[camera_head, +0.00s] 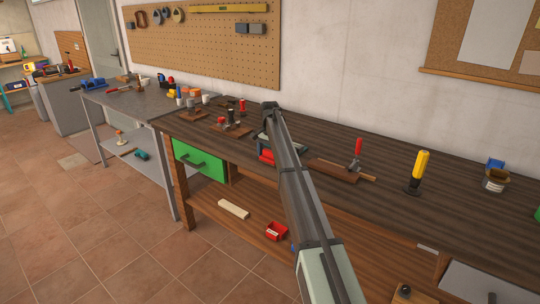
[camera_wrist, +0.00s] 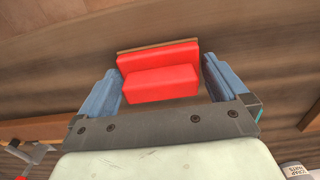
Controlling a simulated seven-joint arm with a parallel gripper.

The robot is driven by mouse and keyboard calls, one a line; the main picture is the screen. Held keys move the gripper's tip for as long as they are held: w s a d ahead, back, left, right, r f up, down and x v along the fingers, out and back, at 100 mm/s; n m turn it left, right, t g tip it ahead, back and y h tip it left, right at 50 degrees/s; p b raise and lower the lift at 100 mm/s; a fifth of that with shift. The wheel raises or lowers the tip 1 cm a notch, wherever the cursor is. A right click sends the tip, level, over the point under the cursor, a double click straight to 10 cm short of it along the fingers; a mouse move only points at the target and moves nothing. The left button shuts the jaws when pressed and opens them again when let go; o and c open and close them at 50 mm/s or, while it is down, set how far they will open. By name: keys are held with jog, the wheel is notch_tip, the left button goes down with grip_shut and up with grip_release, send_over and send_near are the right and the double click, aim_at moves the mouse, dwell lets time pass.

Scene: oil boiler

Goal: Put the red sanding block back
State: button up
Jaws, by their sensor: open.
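The red sanding block (camera_wrist: 160,82) shows in the wrist view as a stepped red shape with a thin brown strip along its far edge. It lies between the two fingers of my open gripper (camera_wrist: 161,72), one blue-grey finger on each side. Small gaps seem to show at its sides; I cannot tell whether either finger touches it. In the head view a red piece, likely the same block (camera_head: 266,155), shows near the front edge of the dark wooden bench (camera_head: 330,143), left of my arm. My arm hides much of the gripper there.
A red-handled tool on a brown board (camera_head: 335,170) and a yellow-handled tool (camera_head: 418,170) are right of my arm. Several small tools (camera_head: 232,128) stand left of it. A green drawer (camera_head: 200,160) sits under the bench.

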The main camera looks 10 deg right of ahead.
aim_at(270, 151)
jog(key=shift+r, duration=0.15)
notch_tip(270, 151, up, 12)
dwell(0.5)
jog(key=s+f+n+g, duration=0.1)
jog(key=s+f, duration=1.2)
jog(key=f, duration=0.3)
jog(key=s+f+n+g, duration=0.2)
jog(key=s+f, duration=1.1)
jog(key=f, duration=0.3)
jog(key=s+f+n+g, duration=0.1)
jog(key=s+f, duration=1.1)
jog(key=f, duration=0.5)
jog(key=s+f+n+g, duration=0.1)
jog(key=s+f, duration=0.3)
jog(key=s, duration=0.9)
jog(key=s+d+f+n+g, duration=0.1)
jog(key=s+f, duration=0.4)
jog(key=s, duration=0.8)
jog(key=s+d+f+n, duration=0.1)
jog(key=s+f, duration=0.3)
jog(key=s, duration=0.9)
jog(key=shift+s+f+n+g, duration=0.3)
jog(key=shift+s+n+g, duration=0.1)
jog(key=shift+n, duration=0.5)
